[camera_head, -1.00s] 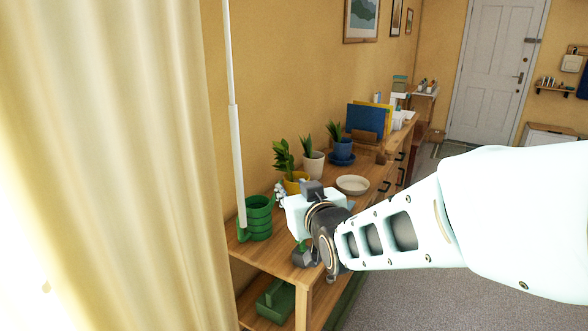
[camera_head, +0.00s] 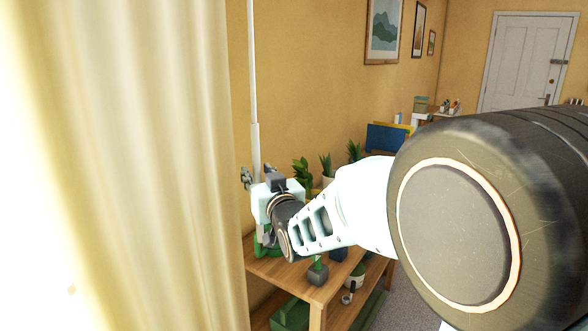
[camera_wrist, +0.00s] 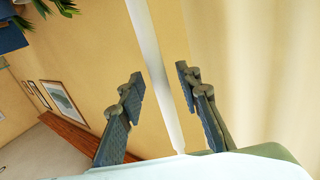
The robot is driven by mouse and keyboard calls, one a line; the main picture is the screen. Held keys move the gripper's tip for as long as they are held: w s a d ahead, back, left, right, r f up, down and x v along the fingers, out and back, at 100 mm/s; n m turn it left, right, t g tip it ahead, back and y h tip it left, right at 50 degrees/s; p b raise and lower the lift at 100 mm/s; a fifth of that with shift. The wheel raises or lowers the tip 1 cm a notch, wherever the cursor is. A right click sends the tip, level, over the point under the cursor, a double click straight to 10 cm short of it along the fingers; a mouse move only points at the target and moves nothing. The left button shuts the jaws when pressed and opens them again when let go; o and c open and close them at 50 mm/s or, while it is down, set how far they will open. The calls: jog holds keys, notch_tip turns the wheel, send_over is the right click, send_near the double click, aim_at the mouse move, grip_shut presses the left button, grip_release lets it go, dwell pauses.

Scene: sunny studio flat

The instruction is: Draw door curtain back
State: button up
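The pale yellow curtain (camera_head: 130,170) hangs in long folds on the left, bright at its left edge. It also fills the right of the wrist view (camera_wrist: 270,70). A white rod (camera_head: 254,130) hangs upright just right of the curtain's edge; its lower end is hidden behind my gripper. My gripper (camera_head: 250,180) is at the rod's lower part, in front of the wall. In the wrist view, my gripper (camera_wrist: 159,88) is open, and the rod (camera_wrist: 155,70) runs between its two fingers with a gap on either side. I cannot tell how deep the rod sits between them.
A wooden shelf unit (camera_head: 290,277) stands under my gripper against the wall. Framed pictures (camera_head: 384,30) hang above. A white door (camera_head: 523,60) is at the back.

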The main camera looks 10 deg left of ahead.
jog(key=shift+x, duration=0.75)
grip_shut()
